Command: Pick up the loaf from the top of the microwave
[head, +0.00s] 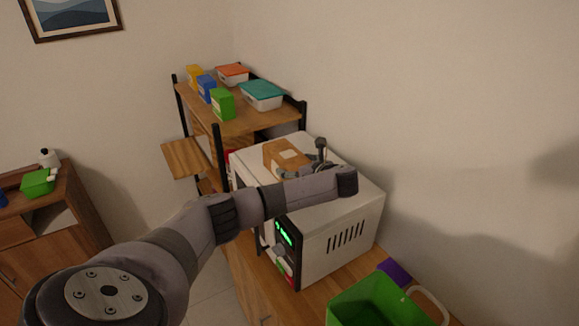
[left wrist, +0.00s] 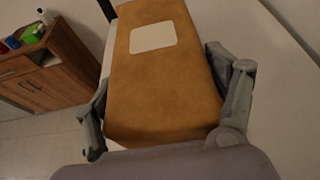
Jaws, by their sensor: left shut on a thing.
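The loaf (head: 287,156) is a brown block with a pale label, on top of the white microwave (head: 340,236) in the head view. In the left wrist view the loaf (left wrist: 165,85) fills the middle, lying between my gripper's two fingers. My left gripper (head: 305,160) reaches over the microwave, and its fingers also show in the left wrist view (left wrist: 163,125), one on each side of the loaf. It is shut on the loaf. Whether the loaf still touches the microwave top is hard to tell. My right gripper is in neither view.
A wooden shelf (head: 245,120) with several boxes and lidded containers stands behind the microwave. A green bin (head: 372,303) and a purple item (head: 394,271) sit at its front right. A wooden cabinet (head: 50,235) stands at the left. The wall is close behind.

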